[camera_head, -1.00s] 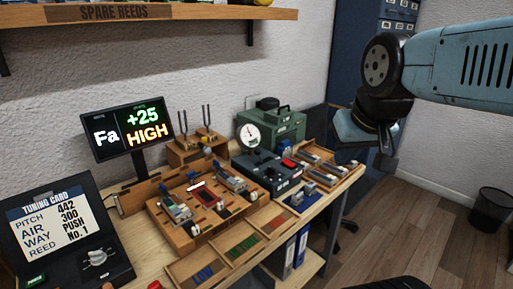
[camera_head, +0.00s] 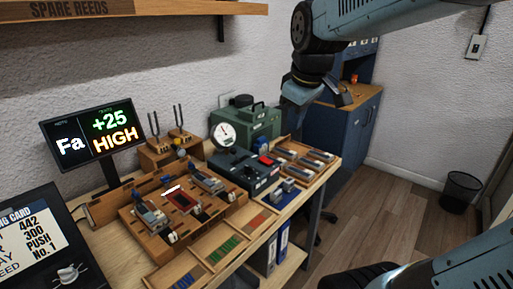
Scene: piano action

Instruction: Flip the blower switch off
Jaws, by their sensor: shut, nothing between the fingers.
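A dark box with a round white gauge (camera_head: 224,133) stands on the workbench, and a red rocker-like switch (camera_head: 266,160) sits on its top. I cannot read a label on it, or tell which way it is set. My gripper (camera_head: 294,108) is shut and empty, hanging in the air above and right of the green machine in the picture, touching nothing I can see.
A tuning display (camera_head: 92,134) reads Fa +25 HIGH. A wooden reed tray (camera_head: 150,235), tuning forks (camera_head: 178,120) and a tray of metal parts (camera_head: 325,172) crowd the bench. A shelf (camera_head: 130,14) hangs above. Floor (camera_head: 400,200) to the right is clear, with a bin (camera_head: 461,188).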

